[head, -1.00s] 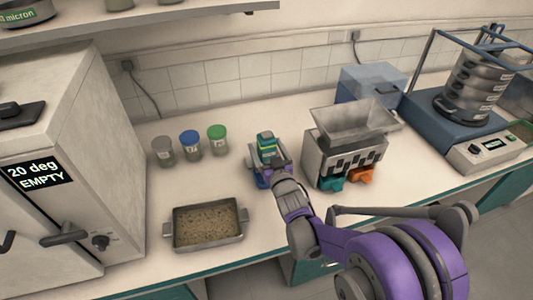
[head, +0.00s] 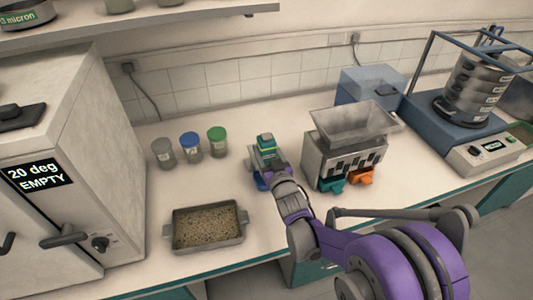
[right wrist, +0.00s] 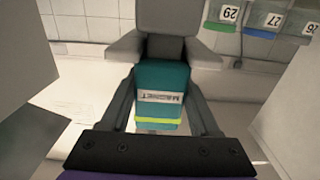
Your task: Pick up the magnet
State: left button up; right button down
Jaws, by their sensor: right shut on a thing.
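The magnet (head: 265,143) is a teal block with a yellow-green stripe. In the head view it shows at the tip of my right gripper (head: 266,156), over the middle of the bench. In the right wrist view the magnet (right wrist: 160,82), with a white label, sits between the two grey fingers of my right gripper (right wrist: 163,105), which is shut on it. I cannot tell for sure whether its base is clear of the bench. My left gripper is not in view.
A steel splitter (head: 350,160) stands close right of the gripper. Three lidded jars (head: 190,146) stand to the left. A tray of grains (head: 208,227) lies front left. An oven (head: 75,150) reading EMPTY stands far left. A sieve shaker (head: 465,110) stands at the right.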

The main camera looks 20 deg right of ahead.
jog(key=shift+r, duration=0.15)
jog(key=shift+r, duration=0.25)
jog(key=s, duration=1.8)
jog(key=shift+d+r, duration=0.2)
jog(key=shift+d, duration=0.15)
jog(key=shift+s, duration=0.1)
